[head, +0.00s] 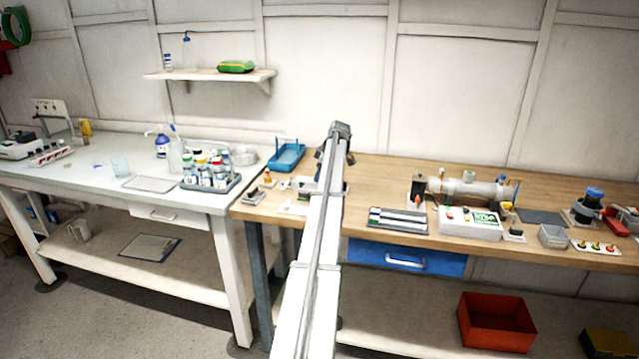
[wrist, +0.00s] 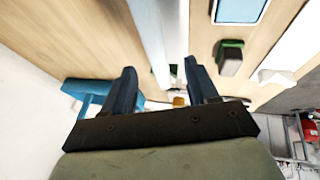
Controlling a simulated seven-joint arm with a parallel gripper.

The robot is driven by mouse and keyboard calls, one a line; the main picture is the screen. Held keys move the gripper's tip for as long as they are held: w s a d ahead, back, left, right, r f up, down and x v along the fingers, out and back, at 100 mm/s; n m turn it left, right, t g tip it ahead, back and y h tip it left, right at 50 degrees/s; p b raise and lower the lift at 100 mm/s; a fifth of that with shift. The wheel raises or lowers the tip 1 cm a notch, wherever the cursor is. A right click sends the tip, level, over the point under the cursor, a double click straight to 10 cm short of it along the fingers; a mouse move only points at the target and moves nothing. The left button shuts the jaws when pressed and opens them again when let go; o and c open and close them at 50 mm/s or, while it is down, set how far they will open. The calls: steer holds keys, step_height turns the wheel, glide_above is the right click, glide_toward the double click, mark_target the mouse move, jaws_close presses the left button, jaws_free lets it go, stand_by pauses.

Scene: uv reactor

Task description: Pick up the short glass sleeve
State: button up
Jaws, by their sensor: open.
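My gripper (wrist: 160,66) shows in the wrist view with its two dark blue fingers apart, so it is open. A long pale, bluish-white bar (wrist: 148,30) runs from the top of the wrist view down to between the fingertips. I cannot tell whether it is glass, or whether it lies between the fingers or beyond them. I cannot make out the short glass sleeve for certain in either view. In the head view my arm crosses the wooden bench (head: 380,178) and hides part of it, and the fingers are not clear there.
A blue tray (head: 287,156) stands left of my arm; blue also shows in the wrist view. Right of my arm are a flat grey tray (head: 398,219), a metal cylinder assembly (head: 475,191) and a white box (head: 468,222). A bottle rack (head: 211,183) stands on the left bench.

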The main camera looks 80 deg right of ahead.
steer(key=x, duration=0.4)
steer(key=shift+w+d+f, duration=0.1)
steer(key=shift+w+d, duration=0.15)
jaws_close()
stand_by(0.4)
